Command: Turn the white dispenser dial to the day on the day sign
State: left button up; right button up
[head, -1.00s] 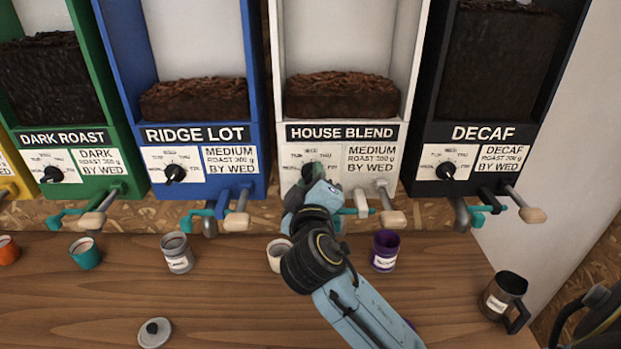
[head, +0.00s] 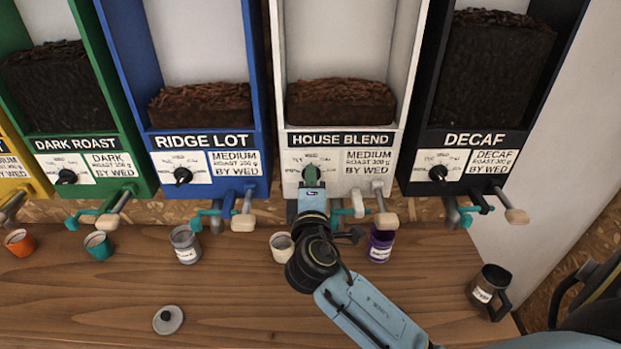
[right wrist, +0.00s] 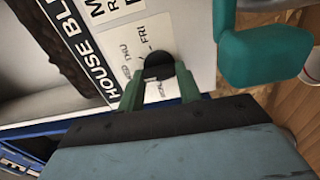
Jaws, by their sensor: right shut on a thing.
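The white dispenser (head: 352,200), marked HOUSE BLEND, stands right of centre in the head view. Its black dial (right wrist: 157,66) shows in the right wrist view on a plate with day names; FRI and THU are legible. My right gripper (head: 312,179) is at the dial, with its green fingers (right wrist: 158,84) shut on either side of the knob. The gripper covers most of the dial in the head view, and I cannot tell which day the pointer faces. The sign (head: 369,161) beside the dial reads MEDIUM ROAST 300 g BY WED. My left gripper is not in view.
Blue (head: 258,120), green and black dispensers with similar dials flank the white one. Levers and spouts stick out below, one teal handle (right wrist: 265,55) close to my right gripper. Several cups, a purple one (head: 381,245) among them, and a lid (head: 168,320) stand on the wooden counter.

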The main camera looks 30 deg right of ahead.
dwell(0.5)
jog(key=o, duration=1)
jog(key=b+v, duration=0.3)
jog(key=v, duration=1)
jog(key=shift+s+a, duration=0.1)
jog(key=shift+s, duration=0.15)
